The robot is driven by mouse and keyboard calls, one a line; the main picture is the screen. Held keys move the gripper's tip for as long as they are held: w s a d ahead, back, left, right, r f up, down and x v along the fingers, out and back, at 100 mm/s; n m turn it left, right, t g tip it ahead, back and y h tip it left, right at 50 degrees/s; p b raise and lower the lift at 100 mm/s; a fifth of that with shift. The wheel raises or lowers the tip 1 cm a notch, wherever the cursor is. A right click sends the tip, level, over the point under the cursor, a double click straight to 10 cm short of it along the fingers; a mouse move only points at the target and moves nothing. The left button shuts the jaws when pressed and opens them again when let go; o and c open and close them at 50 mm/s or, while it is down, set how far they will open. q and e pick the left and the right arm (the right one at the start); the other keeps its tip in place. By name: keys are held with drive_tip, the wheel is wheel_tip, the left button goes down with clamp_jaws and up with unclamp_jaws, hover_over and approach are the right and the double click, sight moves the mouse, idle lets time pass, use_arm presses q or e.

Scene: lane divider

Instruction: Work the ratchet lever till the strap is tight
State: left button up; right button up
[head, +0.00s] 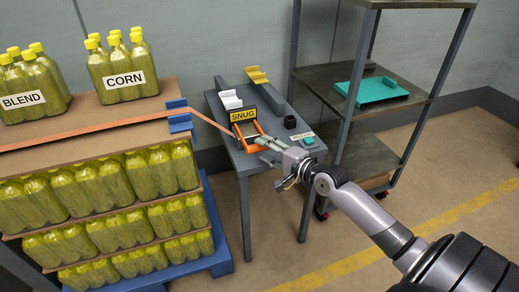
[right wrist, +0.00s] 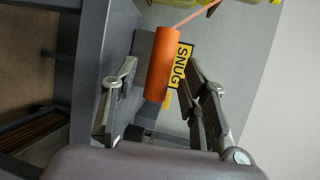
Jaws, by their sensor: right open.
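The orange ratchet lever (head: 249,136) is on the small grey table, below a yellow SNUG sign (head: 243,115). The orange strap (head: 100,126) runs across the bottle stack and on to the ratchet. My right gripper (head: 265,147) is at the lever's near right side. In the right wrist view my right gripper (right wrist: 160,80) is open, with the orange lever grip (right wrist: 163,62) between its fingers and a gap on each side. The SNUG sign (right wrist: 182,66) shows behind the grip. The ratchet body is mostly hidden. My left gripper is not in view.
The table (head: 240,159) also holds a white bracket (head: 230,98), a yellow bracket (head: 257,76), a black block (head: 290,121) and a teal button (head: 308,140). A shelf rack with a teal tray (head: 372,91) stands right. Bottles marked CORN (head: 124,70) top the stack at left.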

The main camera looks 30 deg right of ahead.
sight(263, 149)
drive_tip(key=shift+x, duration=1.6)
drive_tip(key=shift+c, duration=0.2)
clamp_jaws()
